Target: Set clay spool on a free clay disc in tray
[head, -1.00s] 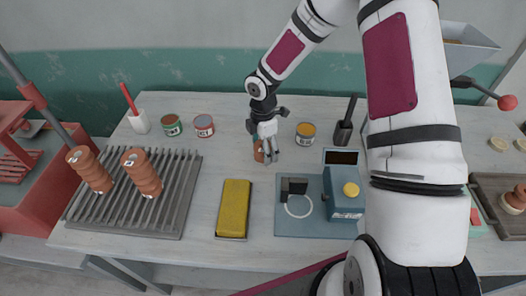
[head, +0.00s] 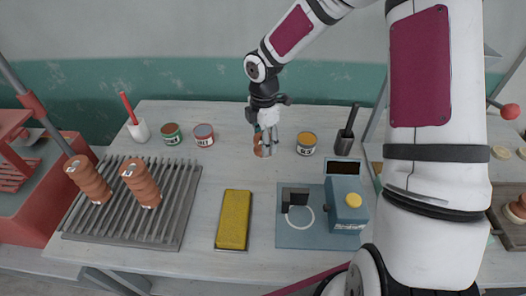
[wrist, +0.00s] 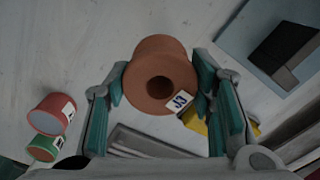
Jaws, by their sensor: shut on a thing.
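My gripper (head: 264,134) points down over the back middle of the bench, shut on a terracotta clay spool (head: 259,149). In the wrist view the spool (wrist: 160,92) sits between the two green-padded fingers, its dark central hole facing the camera and a small white label on its rim. I cannot tell if it still touches the bench. A dark tray (head: 497,212) shows only in part at the far right, with a clay piece (head: 516,212) on pale material. Its discs are mostly cut off and behind my arm.
Two ribbed clay pieces (head: 141,184) stand on a slatted grey rack (head: 125,222) at left. A yellow block (head: 233,220), a blue scale-like device (head: 346,205), several cans (head: 306,143) and a dark brush cup (head: 344,143) surround the gripper. Pale discs (head: 501,152) lie at right.

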